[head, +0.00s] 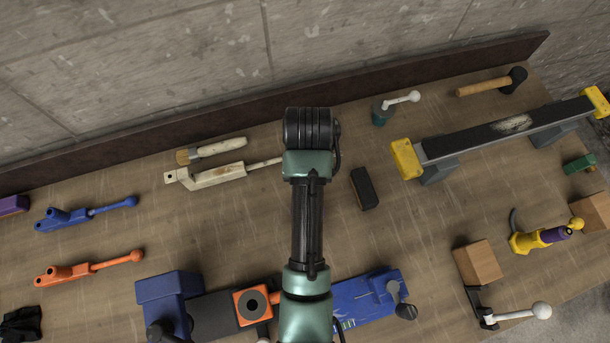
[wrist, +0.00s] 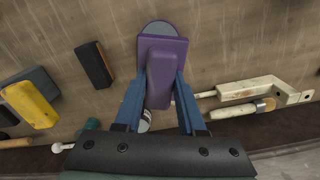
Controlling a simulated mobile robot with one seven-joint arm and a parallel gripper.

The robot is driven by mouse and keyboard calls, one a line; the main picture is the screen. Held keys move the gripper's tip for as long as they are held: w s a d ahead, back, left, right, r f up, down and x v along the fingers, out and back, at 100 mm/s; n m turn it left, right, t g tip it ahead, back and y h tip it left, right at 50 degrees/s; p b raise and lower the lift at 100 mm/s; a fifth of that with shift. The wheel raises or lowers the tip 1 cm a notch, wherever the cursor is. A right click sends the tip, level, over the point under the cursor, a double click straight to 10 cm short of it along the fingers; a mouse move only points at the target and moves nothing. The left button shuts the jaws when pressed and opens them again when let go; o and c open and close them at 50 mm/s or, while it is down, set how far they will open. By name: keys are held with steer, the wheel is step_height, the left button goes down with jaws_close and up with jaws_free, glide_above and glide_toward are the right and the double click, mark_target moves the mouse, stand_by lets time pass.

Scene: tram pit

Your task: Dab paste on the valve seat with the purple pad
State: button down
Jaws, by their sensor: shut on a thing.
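My gripper (wrist: 163,82) shows in the wrist view, its two blue fingers shut on the narrow grip of the purple pad (wrist: 162,50). A grey disc (wrist: 158,25) shows past the pad's far edge, partly covered by it. I cannot tell whether the disc is part of the pad or lies below it, nor whether they touch. In the head view my arm hides the gripper and pad. An orange block with a dark ring (head: 254,304) sits by the blue vise (head: 362,305). I cannot tell for sure which thing is the valve seat, and no paste is clearly visible.
A black block (head: 364,188) lies right of my arm; a beige clamp (head: 212,177) and a brush (head: 212,150) lie left. Blue (head: 85,214) and orange (head: 88,266) clamps lie farther left. A yellow-ended bar (head: 500,135) stands at right. A dark ledge (head: 200,117) bounds the bench's back.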

steer(key=shift+s+d+f+m+p, duration=0.35)
steer(key=shift+s+f+p, duration=0.15)
steer(key=shift+p, duration=0.35)
steer(key=p, duration=0.3)
steer(key=shift+a+m+p, duration=0.25)
steer(key=shift+p, duration=0.9)
steer(key=m+p, duration=0.1)
steer(key=p, duration=0.1)
steer(key=shift+s+r+p, duration=0.3)
steer(key=shift+s+p, duration=0.1)
steer(key=shift+s+d+f+p, duration=0.1)
steer(key=shift+s+p, duration=0.1)
steer(key=shift+p, duration=0.15)
steer(key=shift+w+f+b, duration=0.1)
steer(key=shift+f+b, duration=0.25)
steer(key=shift+f, duration=0.1)
step_height(320, 180, down, 5)
steer(key=b, duration=0.5)
steer(key=shift+f, duration=0.15)
steer(key=shift+f, duration=0.6)
